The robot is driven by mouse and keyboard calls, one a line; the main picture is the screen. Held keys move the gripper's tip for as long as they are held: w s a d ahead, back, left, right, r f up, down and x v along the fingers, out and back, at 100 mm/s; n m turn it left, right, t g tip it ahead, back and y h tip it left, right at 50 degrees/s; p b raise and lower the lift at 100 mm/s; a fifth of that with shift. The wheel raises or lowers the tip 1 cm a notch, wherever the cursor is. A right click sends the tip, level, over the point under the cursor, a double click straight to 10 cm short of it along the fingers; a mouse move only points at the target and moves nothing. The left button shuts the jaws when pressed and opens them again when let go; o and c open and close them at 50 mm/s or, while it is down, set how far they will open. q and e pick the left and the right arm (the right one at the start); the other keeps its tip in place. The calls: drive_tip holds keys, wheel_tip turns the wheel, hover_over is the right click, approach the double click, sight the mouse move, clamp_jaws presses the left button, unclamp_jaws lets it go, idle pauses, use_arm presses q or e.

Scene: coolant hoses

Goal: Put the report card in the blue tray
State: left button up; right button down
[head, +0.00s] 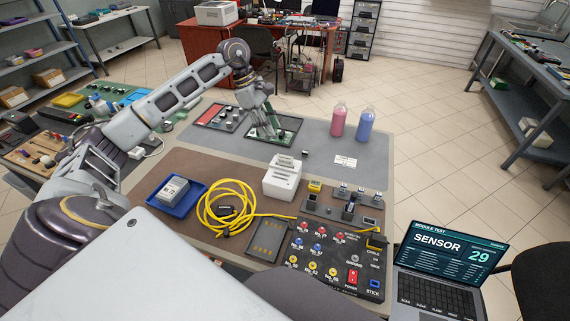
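A small white card with dark print (345,161), the only loose card I can make out, lies flat on the grey mat right of the middle. The blue tray (160,207) sits on the brown mat at the left and holds a grey-white boxy module (173,188). My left gripper (267,134) points down over a dark tray with a green board (288,130), left of and beyond the card. Its fingers are small and overlap the board, so I cannot tell their opening or any contact. My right gripper is out of view.
A pink bottle (338,121) and a blue bottle (366,125) stand behind the card. A white box device (282,180), a yellow hose coil (226,207) and a black control panel (335,258) fill the near area. A laptop (447,262) is at the right.

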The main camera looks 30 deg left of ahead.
use_arm(q)
drive_tip(key=shift+f, duration=0.1)
hover_over(285, 157)
drive_tip(key=a, duration=0.2)
wheel_tip(285, 157, down, 7)
drive_tip(key=shift+s+f+p, duration=0.4)
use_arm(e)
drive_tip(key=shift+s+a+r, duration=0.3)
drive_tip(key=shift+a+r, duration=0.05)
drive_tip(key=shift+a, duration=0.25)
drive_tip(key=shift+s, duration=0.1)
use_arm(q)
drive_tip(key=shift+w+p+x, duration=0.2)
drive_tip(key=shift+p+x, duration=0.2)
drive_tip(key=shift+x, duration=1.6)
drive_tip(key=shift+w+d+f, duration=0.1)
drive_tip(key=shift+d+f, duration=0.15)
drive_tip(key=shift+f, duration=0.25)
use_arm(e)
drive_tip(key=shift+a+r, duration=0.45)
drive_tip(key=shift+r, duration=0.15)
